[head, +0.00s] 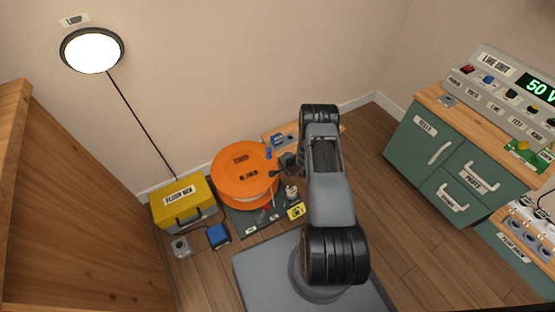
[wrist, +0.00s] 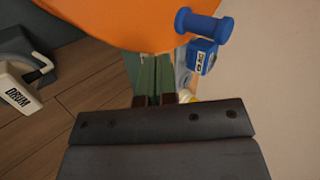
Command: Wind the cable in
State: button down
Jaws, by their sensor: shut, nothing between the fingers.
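A large orange cable drum (head: 240,176) stands on a dark base (head: 238,224) by the wall. A small blue handle (head: 268,153) sits at its right rim, and the blue handle also shows in the wrist view (wrist: 203,25). The orange drum fills the top of the wrist view (wrist: 110,18). My gripper (head: 277,172) is beside the drum's right edge, close to the handle but apart from it. In the wrist view its fingers (wrist: 155,75) are together and empty. I cannot make out the cable clearly; the drum's top hides most of its core.
A yellow box (head: 184,200) stands left of the drum, with a blue block (head: 218,235) in front. A small yellow item (head: 296,210) lies right of the base. A blue box (wrist: 201,57) sits below the handle in the wrist view. Green cabinets (head: 428,145) stand at right. Floor between is clear.

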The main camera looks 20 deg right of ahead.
aim_at(270, 157)
jog(key=w, duration=0.1)
jog(key=w+a+f+b, duration=0.1)
jog(key=w, duration=0.1)
jog(key=shift+w+a+f, duration=0.2)
jog(key=shift+f, duration=0.1)
jog(key=shift+w+a+r+b, duration=0.15)
jog(key=shift+w+b, duration=0.1)
jog(key=shift+w, duration=0.25)
jog(key=shift+w+a+b, duration=0.15)
jog(key=shift+w+b, duration=0.05)
jog(key=shift+w, duration=0.25)
